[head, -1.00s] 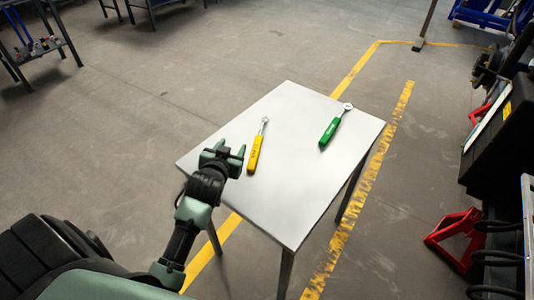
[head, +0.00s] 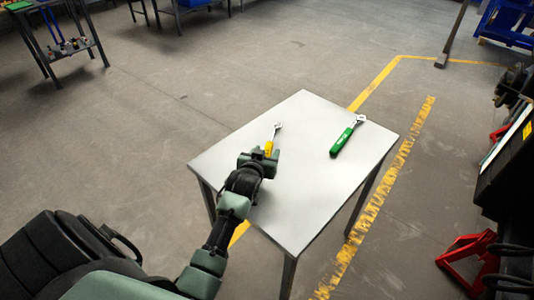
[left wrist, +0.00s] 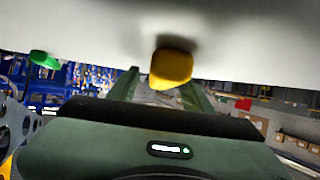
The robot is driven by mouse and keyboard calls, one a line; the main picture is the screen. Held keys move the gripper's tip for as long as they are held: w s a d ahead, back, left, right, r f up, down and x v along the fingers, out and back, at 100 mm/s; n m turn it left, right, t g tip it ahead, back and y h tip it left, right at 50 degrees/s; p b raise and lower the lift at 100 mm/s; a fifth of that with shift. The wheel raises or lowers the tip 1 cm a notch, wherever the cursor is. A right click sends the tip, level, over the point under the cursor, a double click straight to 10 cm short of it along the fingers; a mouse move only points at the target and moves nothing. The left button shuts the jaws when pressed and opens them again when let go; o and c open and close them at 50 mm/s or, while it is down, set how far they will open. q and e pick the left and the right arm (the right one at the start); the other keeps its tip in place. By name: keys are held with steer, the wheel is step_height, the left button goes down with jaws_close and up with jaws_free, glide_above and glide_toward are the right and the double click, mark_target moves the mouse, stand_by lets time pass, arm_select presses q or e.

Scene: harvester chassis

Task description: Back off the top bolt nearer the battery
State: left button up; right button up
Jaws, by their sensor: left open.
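A yellow-handled wrench (head: 268,148) lies on the grey table, its metal head pointing away from me. A green-handled wrench (head: 344,137) lies farther right; its handle also shows in the left wrist view (left wrist: 44,59). My left gripper (head: 259,155) is open at the near end of the yellow wrench and hides part of its handle. In the left wrist view the yellow handle's end (left wrist: 172,68) shows between the fingers, just beyond them; I cannot tell whether they touch it. My right gripper is not in view. I cannot make out the top bolt or the battery.
The small table (head: 300,205) is otherwise bare. A dark machine part (head: 508,170) and a red stand (head: 466,256) are at the right edge. Yellow floor lines (head: 375,198) run beside the table. A shelf rack (head: 65,45) stands at the upper left. The floor left of the table is clear.

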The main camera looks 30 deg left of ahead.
arm_select(q)
steer(key=shift+s, duration=0.1)
jaws_close()
stand_by(1.2)
